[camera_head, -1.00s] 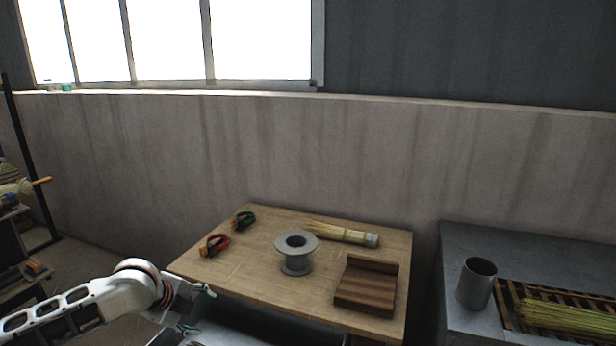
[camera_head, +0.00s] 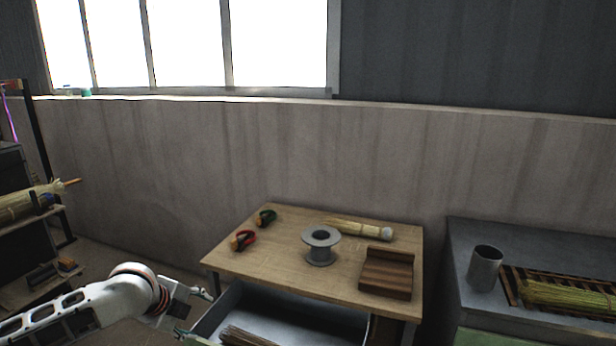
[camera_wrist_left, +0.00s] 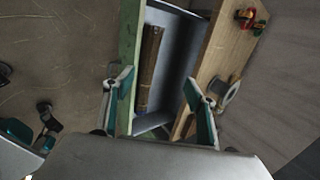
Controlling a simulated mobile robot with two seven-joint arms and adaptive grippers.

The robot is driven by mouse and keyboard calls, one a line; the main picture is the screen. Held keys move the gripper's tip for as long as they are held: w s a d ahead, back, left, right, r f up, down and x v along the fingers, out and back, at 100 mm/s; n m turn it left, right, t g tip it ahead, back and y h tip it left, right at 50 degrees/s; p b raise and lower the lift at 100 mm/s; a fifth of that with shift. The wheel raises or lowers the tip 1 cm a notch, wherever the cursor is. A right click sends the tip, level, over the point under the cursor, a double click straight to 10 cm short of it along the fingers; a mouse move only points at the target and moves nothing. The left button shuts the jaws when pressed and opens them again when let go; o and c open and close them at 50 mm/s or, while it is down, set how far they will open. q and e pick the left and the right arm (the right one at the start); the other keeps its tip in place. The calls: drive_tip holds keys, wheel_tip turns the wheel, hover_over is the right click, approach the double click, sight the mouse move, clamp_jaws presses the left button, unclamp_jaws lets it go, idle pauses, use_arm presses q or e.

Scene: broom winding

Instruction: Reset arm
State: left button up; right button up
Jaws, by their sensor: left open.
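My left gripper (camera_head: 196,312) is in the lower left of the head view, beside the left front corner of an open drawer (camera_head: 290,312). In the left wrist view its two fingers (camera_wrist_left: 157,97) are spread apart with nothing between them touching either finger. The drawer shows beyond the fingers, with a bundle of brown sticks (camera_wrist_left: 149,65) inside; the bundle also shows at the bottom of the head view (camera_head: 245,336). My right gripper is not in view.
The wooden table (camera_head: 275,262) holds a grey spool (camera_head: 320,250), red pliers (camera_head: 244,239), green pliers (camera_head: 265,218), a straw bundle (camera_head: 355,229) and a dark wooden block (camera_head: 386,275). A metal cup (camera_head: 485,268) stands on the grey bench at right. A shelf with a broom (camera_head: 30,203) is at left.

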use_arm(q)
drive_tip(key=s+d+f+n+t+h+b, duration=0.1)
drive_tip(key=s+d+f+n+h+b, duration=0.1)
drive_tip(key=s+d+f+n, duration=0.35)
drive_tip(key=s+d+f+n+t+h+b, duration=0.1)
drive_tip(key=s+d+f+n+h, duration=0.1)
drive_tip(key=s+d+f, duration=0.7)
drive_tip(key=s+a+f+n+t+y+b, duration=0.1)
drive_tip(key=s+a+f+n, duration=0.2)
drive_tip(key=s+f+n, duration=0.2)
drive_tip(key=s+a+f+n+y+b, duration=0.2)
drive_tip(key=s+a+f+n, duration=0.2)
drive_tip(key=s+f, duration=0.4)
drive_tip(key=s+n, duration=0.1)
drive_tip(key=s, duration=0.3)
drive_tip(key=shift+t+y, duration=0.3)
drive_tip(key=shift+t, duration=0.1)
drive_tip(key=shift+c, duration=0.2)
